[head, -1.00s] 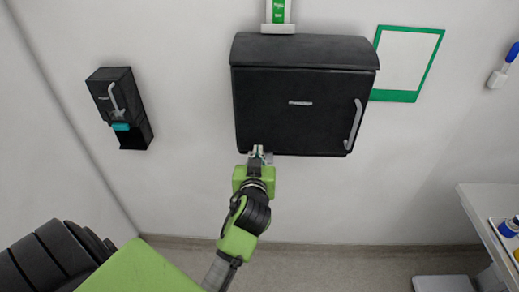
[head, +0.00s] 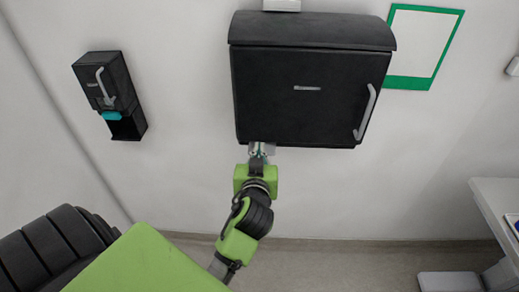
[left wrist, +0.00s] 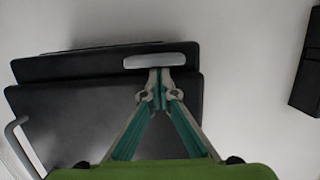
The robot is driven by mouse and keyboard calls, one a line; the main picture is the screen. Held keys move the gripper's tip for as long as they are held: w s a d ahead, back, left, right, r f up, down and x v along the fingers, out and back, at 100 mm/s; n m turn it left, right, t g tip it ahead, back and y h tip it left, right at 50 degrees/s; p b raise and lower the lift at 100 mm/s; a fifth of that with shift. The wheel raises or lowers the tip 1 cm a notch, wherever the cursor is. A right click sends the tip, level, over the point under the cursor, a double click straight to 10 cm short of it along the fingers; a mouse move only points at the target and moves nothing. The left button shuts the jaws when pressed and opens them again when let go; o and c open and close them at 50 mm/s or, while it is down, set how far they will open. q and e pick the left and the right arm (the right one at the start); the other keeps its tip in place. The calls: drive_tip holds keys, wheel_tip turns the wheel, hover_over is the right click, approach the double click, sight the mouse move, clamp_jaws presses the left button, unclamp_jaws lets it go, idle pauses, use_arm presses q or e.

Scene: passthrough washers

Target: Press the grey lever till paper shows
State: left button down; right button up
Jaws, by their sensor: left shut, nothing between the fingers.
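A black dispenser (head: 310,95) hangs on the wall, with a curved grey handle (head: 366,112) on the right of its front. A flat grey plate at its lower left edge (head: 270,147) looks like the lever; it also shows as a pale grey bar in the left wrist view (left wrist: 160,61). My left gripper (head: 258,152) is shut and empty, pointing up at this plate. In the left wrist view its fingertips (left wrist: 158,75) meet right at the bar's edge; whether they press it I cannot tell. No paper shows under the dispenser. My right gripper is not in view.
A smaller black dispenser (head: 110,95) with a grey handle and teal part is on the wall at left. A green-framed panel (head: 422,42) hangs at right. A white table (head: 497,190) stands at the right edge. The wall below the dispenser is clear.

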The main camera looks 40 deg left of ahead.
use_arm(q)
wheel_tip(320, 180, down, 2)
drive_tip(key=shift+f+b, duration=0.2)
drive_tip(key=shift+b, duration=0.8)
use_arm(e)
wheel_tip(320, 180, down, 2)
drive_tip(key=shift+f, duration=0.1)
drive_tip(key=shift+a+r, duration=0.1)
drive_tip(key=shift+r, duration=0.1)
